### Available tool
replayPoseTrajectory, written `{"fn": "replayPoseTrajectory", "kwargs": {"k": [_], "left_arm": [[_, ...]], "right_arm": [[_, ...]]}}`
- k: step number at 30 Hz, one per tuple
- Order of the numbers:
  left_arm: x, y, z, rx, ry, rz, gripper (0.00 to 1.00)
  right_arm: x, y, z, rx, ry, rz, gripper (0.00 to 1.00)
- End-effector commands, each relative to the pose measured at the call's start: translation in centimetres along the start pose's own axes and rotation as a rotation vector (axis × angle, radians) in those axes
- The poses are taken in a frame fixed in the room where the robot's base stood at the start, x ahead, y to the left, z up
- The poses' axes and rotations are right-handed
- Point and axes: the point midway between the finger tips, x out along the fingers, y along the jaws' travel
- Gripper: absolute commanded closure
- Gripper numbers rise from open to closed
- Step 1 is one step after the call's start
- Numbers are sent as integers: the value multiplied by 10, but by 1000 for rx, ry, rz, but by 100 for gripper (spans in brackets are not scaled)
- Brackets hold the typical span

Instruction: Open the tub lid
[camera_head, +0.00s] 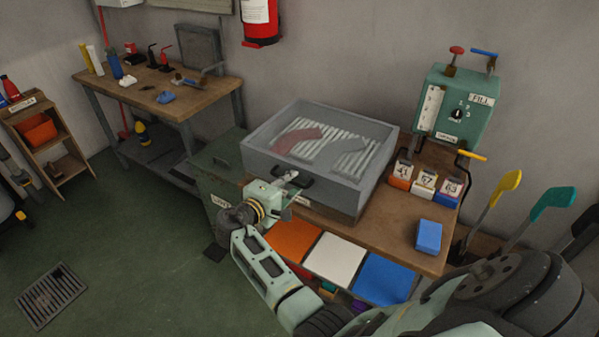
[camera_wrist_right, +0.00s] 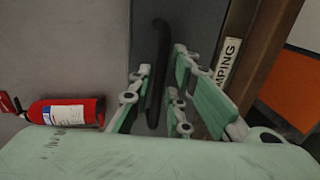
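The tub (camera_head: 300,188) is a grey box on the wooden bench, with a clear-topped lid (camera_head: 262,139) lying shut on it. Through the lid I see white ribs and a dull red shape. A black handle (camera_head: 305,182) sits on the tub's front side. My right gripper (camera_head: 289,186) is at this handle, partly covering it. In the right wrist view the handle (camera_wrist_right: 157,65) stands between the open fingers of my right gripper (camera_wrist_right: 155,95); I cannot tell whether either finger touches it. My left gripper is out of view.
A green control box (camera_head: 455,108) stands right of the tub, with numbered blocks (camera_head: 424,184) and a blue block (camera_head: 429,236) on the bench (camera_head: 395,243). Orange, white and blue panels (camera_head: 334,257) lie along the front. A fire extinguisher (camera_head: 260,20) hangs behind.

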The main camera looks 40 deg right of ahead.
Motion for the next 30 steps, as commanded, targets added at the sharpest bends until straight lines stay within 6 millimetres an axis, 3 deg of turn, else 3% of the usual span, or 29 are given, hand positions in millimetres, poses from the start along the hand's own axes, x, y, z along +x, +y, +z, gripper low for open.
{"fn": "replayPoseTrajectory", "kwargs": {"k": [10,16,30], "left_arm": [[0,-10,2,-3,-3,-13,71],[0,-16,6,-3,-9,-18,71],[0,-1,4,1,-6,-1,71]], "right_arm": [[-3,-2,-1,0,1,0,83],[-3,-2,-1,0,0,0,100],[-3,-2,0,0,-1,0,100]]}}
